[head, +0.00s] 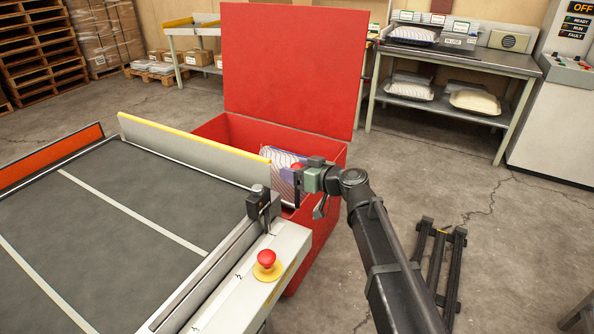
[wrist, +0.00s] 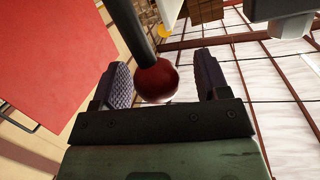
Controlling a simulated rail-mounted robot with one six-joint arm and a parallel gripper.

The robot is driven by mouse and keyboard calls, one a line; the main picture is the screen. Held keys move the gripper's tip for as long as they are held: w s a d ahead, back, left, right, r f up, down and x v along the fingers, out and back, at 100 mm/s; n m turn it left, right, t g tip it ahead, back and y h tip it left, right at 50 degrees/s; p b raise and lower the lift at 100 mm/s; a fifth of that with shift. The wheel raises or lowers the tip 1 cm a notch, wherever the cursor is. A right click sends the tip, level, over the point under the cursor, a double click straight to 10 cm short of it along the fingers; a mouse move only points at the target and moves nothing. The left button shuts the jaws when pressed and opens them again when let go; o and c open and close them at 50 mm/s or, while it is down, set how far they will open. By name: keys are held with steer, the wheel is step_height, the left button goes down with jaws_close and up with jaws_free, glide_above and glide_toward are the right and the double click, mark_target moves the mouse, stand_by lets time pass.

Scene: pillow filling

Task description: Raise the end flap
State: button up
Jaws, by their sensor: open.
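The end flap (head: 190,148), a grey panel with a yellow top edge, stands up across the far end of the dark table bed. My gripper (head: 298,178) is just beyond the table's right corner, in front of the open red bin. In the wrist view a dark red ball knob (wrist: 157,82) on a black rod (wrist: 131,30) sits between the two ridged fingers of my gripper (wrist: 158,88). The fingers are open on both sides of the knob; whether either touches it is unclear. In the head view the knob is mostly hidden by my gripper.
The red bin (head: 215,128) with its lid (head: 293,68) raised stands behind the flap; a striped pillow (head: 278,158) shows inside. A red stop button (head: 266,259) is on the table's right rail. Open floor lies right of my arm, with a black frame (head: 437,265).

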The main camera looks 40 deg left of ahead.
steer(key=d+r+p, duration=0.2)
steer(key=d, duration=0.8)
steer(key=shift+d, duration=0.3)
steer(key=shift+w, duration=0.1)
